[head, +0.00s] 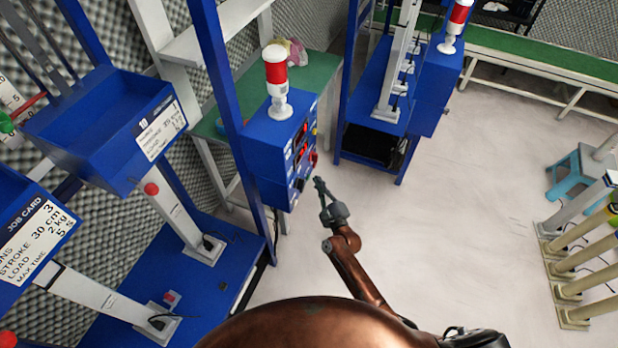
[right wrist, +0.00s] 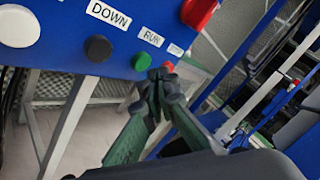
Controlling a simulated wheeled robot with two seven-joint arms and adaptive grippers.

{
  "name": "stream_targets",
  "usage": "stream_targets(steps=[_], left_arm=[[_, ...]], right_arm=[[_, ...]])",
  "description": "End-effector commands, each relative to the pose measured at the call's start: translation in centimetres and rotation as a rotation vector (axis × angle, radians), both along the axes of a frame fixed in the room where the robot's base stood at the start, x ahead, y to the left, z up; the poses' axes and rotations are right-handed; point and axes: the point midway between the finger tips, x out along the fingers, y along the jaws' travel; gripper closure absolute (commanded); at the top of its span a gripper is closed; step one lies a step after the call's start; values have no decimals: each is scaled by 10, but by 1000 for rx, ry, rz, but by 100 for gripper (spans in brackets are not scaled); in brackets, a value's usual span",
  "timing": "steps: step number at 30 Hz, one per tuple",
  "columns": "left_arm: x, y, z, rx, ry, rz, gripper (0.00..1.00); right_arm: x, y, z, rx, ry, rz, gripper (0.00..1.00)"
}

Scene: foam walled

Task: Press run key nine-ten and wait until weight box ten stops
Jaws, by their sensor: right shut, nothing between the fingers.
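The blue control box (head: 281,150) with a red-and-white beacon (head: 277,82) on top stands left of my right gripper (head: 322,190). In the right wrist view, its panel shows a green key (right wrist: 143,62) below a RUN label (right wrist: 151,37) and a black key (right wrist: 97,48) below DOWN. My right gripper (right wrist: 160,78) is shut and empty, its tips just below and right of the green key, close to a small red button (right wrist: 168,66). I cannot tell whether they touch. Weight box ten (head: 105,125), a blue tray with a card marked 10, hangs at the left. My left gripper is not in view.
A second blue box with a job card (head: 35,238) is at the lower left. A blue post (head: 225,90) stands between weight box ten and the control box. A large red knob (right wrist: 197,12) is above my fingers.

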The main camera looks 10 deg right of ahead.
Motion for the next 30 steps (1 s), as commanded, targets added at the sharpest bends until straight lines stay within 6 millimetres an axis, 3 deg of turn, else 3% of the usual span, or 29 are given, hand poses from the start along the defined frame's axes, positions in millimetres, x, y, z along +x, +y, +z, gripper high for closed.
stream_targets(steps=[30], left_arm=[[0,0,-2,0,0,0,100]], right_arm=[[5,9,0,0,0,0,100]])
